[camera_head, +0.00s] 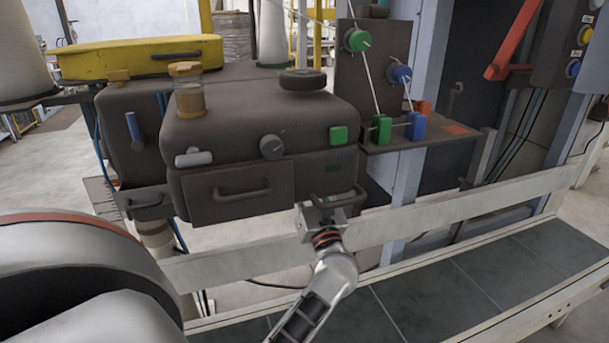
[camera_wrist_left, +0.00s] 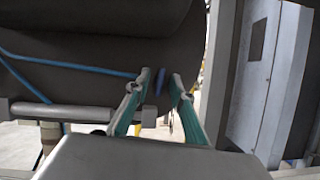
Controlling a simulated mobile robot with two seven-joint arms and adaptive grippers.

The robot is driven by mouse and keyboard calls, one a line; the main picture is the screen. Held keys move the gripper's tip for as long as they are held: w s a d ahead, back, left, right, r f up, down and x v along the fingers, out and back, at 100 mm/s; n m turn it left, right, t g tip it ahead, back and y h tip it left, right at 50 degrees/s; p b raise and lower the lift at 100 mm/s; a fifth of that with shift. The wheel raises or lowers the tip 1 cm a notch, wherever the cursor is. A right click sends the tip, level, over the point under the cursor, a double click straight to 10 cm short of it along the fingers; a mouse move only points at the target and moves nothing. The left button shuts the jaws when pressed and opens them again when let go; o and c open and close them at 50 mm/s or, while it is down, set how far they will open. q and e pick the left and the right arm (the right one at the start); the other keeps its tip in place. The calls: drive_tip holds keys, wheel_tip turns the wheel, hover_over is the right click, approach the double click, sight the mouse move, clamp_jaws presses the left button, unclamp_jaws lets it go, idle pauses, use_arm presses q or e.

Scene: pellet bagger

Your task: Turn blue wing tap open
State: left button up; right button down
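The blue wing tap (camera_head: 132,127) is on the left dark housing, its wing roughly upright above a dark round hub. My left gripper (camera_head: 335,196) is well to the right of it in the head view, low in front of the dark machine. In the left wrist view its teal-lined fingers (camera_wrist_left: 162,78) are apart with a small gap. A narrow blue shape (camera_wrist_left: 160,82) shows between or beyond the fingertips; I cannot tell whether it is the tap, and no contact is clear. My right gripper is not in view.
A grey wing tap (camera_head: 193,158), a dark knob (camera_head: 272,147) and a drawer handle (camera_head: 242,192) are on the machine front. A blue knob (camera_head: 399,73) and blue block (camera_head: 415,126) stand at right. A pale rail (camera_head: 430,223) runs below the machine.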

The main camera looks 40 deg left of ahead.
use_arm(q)
clamp_jaws()
drive_tip(key=shift+r+n+g+y+b, duration=0.1)
drive_tip(key=shift+n+g+y+b, duration=0.35)
drive_tip(key=shift+n+b, duration=0.55)
unclamp_jaws()
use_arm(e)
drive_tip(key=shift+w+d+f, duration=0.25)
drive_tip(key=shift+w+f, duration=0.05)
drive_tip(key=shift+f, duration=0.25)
